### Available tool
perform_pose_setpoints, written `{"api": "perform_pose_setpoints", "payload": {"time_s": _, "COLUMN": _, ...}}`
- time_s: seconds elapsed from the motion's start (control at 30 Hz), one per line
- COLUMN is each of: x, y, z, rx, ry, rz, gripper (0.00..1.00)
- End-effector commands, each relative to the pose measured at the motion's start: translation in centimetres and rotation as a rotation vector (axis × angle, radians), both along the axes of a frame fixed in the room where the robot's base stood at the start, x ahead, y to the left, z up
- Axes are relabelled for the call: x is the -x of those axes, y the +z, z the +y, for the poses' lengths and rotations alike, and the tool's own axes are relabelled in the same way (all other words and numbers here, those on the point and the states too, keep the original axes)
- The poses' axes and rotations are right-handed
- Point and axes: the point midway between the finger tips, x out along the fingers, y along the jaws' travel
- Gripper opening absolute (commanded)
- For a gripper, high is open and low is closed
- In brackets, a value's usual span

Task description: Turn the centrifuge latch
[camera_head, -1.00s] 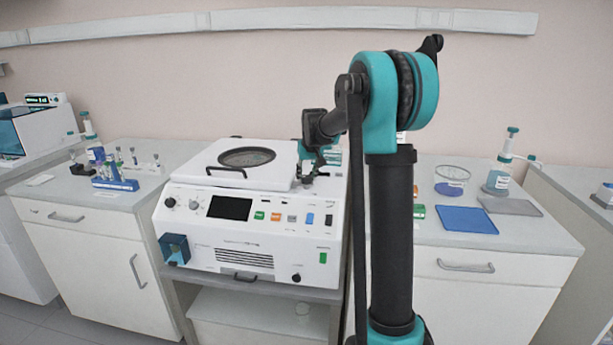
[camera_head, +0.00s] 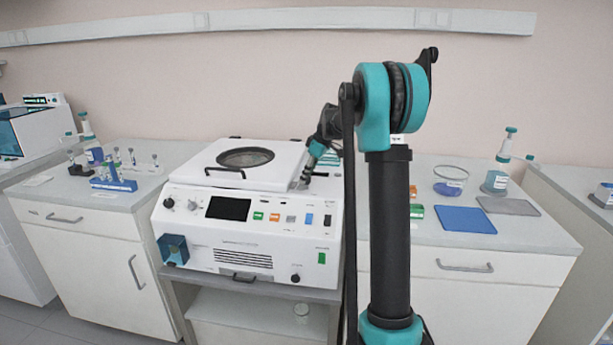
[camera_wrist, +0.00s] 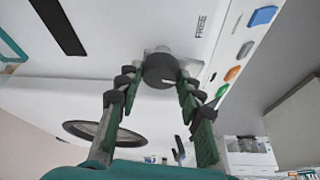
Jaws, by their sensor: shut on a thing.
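The white centrifuge (camera_head: 180,222) stands in the middle of the head view, its lid (camera_head: 200,166) closed, with a round dark window and a black handle. In the wrist view, the latch (camera_wrist: 160,70) is a short dark round knob on a grey base, beside the printed word FREE. My gripper (camera_wrist: 159,80) has its green and black fingers on both sides of the knob, shut on it. In the head view my gripper (camera_head: 303,180) reaches down at a tilt to the right edge of the lid. It hides the latch there.
The centrifuge's front panel has a dark screen (camera_head: 229,209) and several coloured buttons. A tube rack (camera_head: 114,184) stands on the left counter. A blue mat (camera_head: 465,220), a grey mat (camera_head: 510,206) and a wash bottle (camera_head: 498,178) are on the right counter.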

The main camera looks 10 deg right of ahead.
Motion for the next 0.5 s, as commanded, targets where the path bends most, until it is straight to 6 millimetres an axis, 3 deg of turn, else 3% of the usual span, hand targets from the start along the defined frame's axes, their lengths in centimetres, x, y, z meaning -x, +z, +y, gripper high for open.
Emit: {"api": "perform_pose_setpoints", "payload": {"time_s": 0.5, "x": -0.16, "y": 0.01, "z": -0.07, "rx": 0.001, "ry": 0.224, "rz": 0.0, "gripper": 0.08}}
